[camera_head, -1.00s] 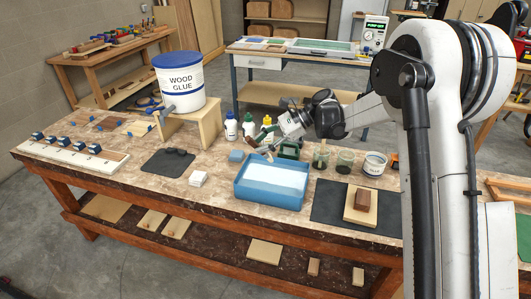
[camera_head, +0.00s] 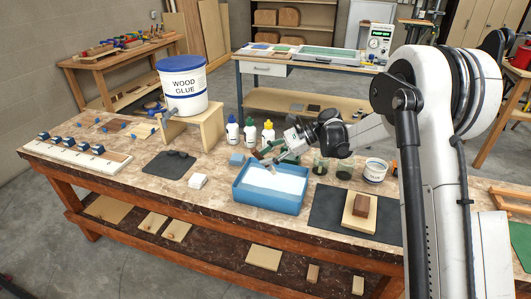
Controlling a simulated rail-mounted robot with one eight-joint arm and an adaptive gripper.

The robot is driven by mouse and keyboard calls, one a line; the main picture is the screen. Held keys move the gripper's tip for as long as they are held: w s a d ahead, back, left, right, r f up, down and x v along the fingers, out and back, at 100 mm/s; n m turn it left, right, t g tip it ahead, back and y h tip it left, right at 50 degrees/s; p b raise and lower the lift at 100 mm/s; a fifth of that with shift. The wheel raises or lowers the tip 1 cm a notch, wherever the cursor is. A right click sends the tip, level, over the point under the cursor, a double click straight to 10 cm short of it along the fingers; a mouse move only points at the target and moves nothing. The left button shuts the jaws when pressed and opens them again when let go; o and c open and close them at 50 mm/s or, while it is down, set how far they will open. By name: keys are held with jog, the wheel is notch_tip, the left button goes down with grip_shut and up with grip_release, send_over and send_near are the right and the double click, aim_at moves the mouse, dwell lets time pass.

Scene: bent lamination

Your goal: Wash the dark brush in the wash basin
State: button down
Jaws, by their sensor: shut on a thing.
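The wash basin (camera_head: 268,199) is a blue tub with white, foamy-looking contents, standing at the middle of the workbench. My gripper (camera_head: 268,158) is over its back edge, reaching in from the right and pointing down to the left. It is shut on a slim brush (camera_head: 262,156), small in this view. The brush's lower end appears to be at or just above the white surface; I cannot tell whether it touches. Its bristles and their colour are too small to make out.
Glass jars (camera_head: 320,166) and a white tub (camera_head: 375,171) stand right of the basin. A dark mat (camera_head: 330,206) bears wooden blocks. A glue bucket (camera_head: 183,88) stands on a wooden stand.

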aim_at(273, 172)
notch_tip(273, 172, down, 6)
jog(key=b, duration=0.4)
jog(key=shift+f, duration=0.15)
jog(key=shift+d, duration=0.15)
jog(key=shift+s+d+b, duration=0.2)
jog(key=shift+d+b, duration=0.05)
jog(key=shift+d, duration=0.45)
jog(key=shift+s+d+b, duration=0.2)
jog(key=shift+d+b, duration=0.05)
jog(key=shift+d, duration=0.4)
jog(key=shift+a, duration=0.15)
jog(key=a, duration=0.2)
jog(key=w+a+b, duration=0.1)
jog(key=a, duration=0.2)
jog(key=shift+w+a, duration=0.25)
jog(key=shift+a, duration=0.05)
jog(key=shift+d, duration=0.1)
